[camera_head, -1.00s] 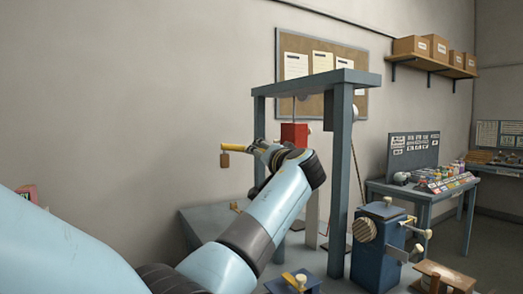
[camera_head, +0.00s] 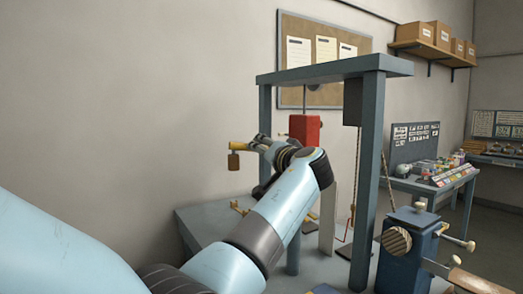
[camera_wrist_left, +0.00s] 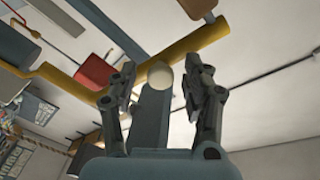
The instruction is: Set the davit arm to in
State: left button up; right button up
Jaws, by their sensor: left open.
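The davit arm (camera_head: 239,147) is a yellow bar left of the blue-grey frame, with a brown block (camera_head: 233,161) hanging at its left end. In the left wrist view the yellow bar (camera_wrist_left: 200,44) runs diagonally across, with a pale round knob (camera_wrist_left: 160,75) on it. My left gripper (camera_head: 261,142) is at the bar and hides part of it in the head view. In the wrist view its open fingers (camera_wrist_left: 160,86) stand either side of the knob, with visible gaps. I cannot tell how deep the knob sits between them. My right gripper is out of view.
A red block (camera_head: 305,130) hangs under the frame (camera_head: 335,70), just right of my left gripper. A blue box with a crank (camera_head: 408,250) stands at the right on the bench (camera_head: 200,222). The wall side left of the bar is clear.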

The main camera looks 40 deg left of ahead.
pick_arm(q)
jog(key=shift+s+d, duration=0.1)
grip_shut()
dwell(0.4)
